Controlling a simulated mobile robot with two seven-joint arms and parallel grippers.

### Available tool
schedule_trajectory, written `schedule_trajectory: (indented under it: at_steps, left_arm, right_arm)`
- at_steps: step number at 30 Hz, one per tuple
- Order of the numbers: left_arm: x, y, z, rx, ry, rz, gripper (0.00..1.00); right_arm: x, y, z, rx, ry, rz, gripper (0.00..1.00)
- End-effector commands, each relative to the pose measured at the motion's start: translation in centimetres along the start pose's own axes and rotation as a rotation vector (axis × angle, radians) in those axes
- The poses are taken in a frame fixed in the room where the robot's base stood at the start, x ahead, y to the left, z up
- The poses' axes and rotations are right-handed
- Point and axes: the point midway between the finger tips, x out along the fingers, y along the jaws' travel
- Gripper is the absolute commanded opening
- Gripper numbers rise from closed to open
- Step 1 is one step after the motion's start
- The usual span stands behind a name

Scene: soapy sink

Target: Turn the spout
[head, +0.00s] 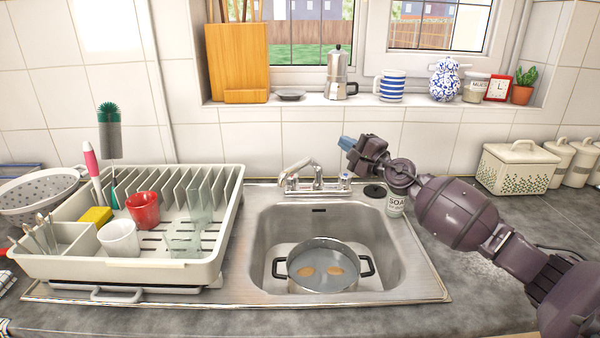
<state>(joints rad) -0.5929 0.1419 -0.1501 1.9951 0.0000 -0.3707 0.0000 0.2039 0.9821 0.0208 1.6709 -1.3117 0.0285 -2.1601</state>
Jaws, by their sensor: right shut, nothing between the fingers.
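The chrome spout (296,170) rises from the mixer tap (318,185) at the back of the sink and points to the left, over the left back edge of the basin. My right gripper (347,143) is above and to the right of the tap, apart from the spout, near the tiled wall. It is shut with nothing in it, its blue-tipped fingers pointing left. My left gripper is not in view.
A pot with two handles (323,262) sits in the sink basin (392,270). A dish rack (120,268) with cups stands left of the sink. A soap bottle (395,205) stands under my right arm. The windowsill (300,108) holds several items.

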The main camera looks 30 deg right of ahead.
Motion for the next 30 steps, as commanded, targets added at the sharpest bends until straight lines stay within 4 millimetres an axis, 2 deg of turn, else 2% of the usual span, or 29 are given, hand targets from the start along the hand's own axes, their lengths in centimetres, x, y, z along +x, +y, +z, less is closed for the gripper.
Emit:
schedule_trajectory:
  at_steps: [1,6,9,12,17,30]
  left_arm:
    - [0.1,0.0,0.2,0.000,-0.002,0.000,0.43]
    - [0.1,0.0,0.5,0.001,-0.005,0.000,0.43]
    - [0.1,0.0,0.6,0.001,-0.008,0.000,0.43]
    - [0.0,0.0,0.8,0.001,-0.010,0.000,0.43]
    - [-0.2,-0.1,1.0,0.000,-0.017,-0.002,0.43]
    - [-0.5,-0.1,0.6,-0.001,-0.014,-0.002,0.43]
  right_arm:
    - [-1.4,1.2,0.1,-0.057,-0.037,0.087,0.00]
    - [-4.9,4.0,0.9,-0.183,-0.142,0.311,0.00]
    - [-6.1,4.9,1.1,-0.220,-0.176,0.383,0.00]
    - [-6.5,5.2,1.3,-0.235,-0.191,0.413,0.00]
    - [-5.7,5.6,1.4,-0.236,-0.193,0.415,0.00]
    - [-0.7,7.8,2.2,-0.233,-0.191,0.411,0.00]
